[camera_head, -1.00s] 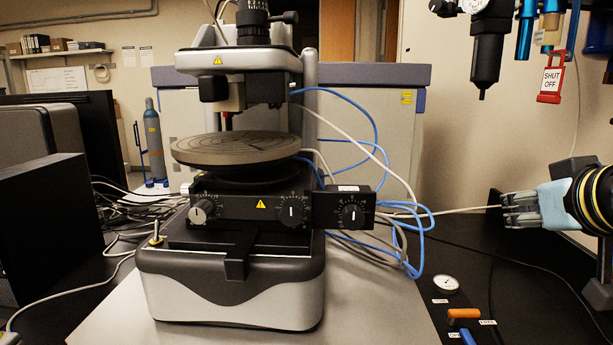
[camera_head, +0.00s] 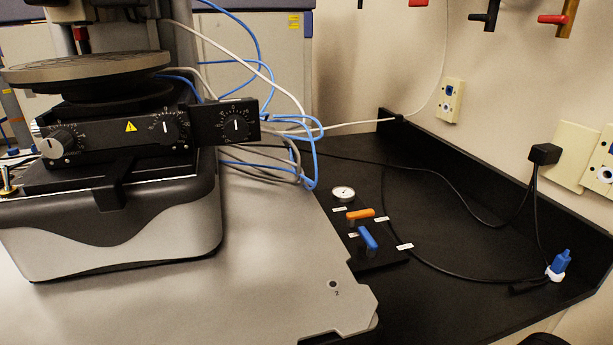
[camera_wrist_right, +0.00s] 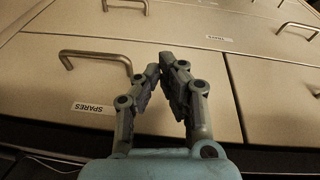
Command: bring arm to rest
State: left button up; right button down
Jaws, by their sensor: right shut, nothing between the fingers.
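My right gripper (camera_wrist_right: 160,70) shows in the right wrist view, its two grey fingers closed together at the tips with nothing between them. It hangs in front of light drawer fronts, near a drawer labelled SPARES (camera_wrist_right: 60,90) with a metal bar handle (camera_wrist_right: 95,57). I cannot tell whether it touches them. In the head view neither gripper shows. A small dark rounded shape at the bottom right edge is too cut off to name. The stylus profiler (camera_head: 120,225) stands at the left with its round stage (camera_head: 85,68) and knobs.
A black bench (camera_head: 440,215) with a raised edge runs along the wall. On it are a round gauge (camera_head: 343,193), an orange handle (camera_head: 360,214), a blue handle (camera_head: 368,238) and loose cables. A blue-and-white plug (camera_head: 559,264) lies at the right. The grey plate (camera_head: 270,270) is bare beside the profiler.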

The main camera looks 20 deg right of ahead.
jog(key=s+d+f+g+b, duration=0.1)
jog(key=s+f+b, duration=0.25)
jog(key=f, duration=1.05)
jog(key=s+d+f+b, duration=0.1)
jog(key=s+f+b, duration=0.3)
jog(key=f, duration=0.9)
jog(key=s+f+g+b, duration=0.1)
jog(key=s+f+b, duration=0.2)
jog(key=s+f, duration=1)
jog(key=shift+s, duration=0.8)
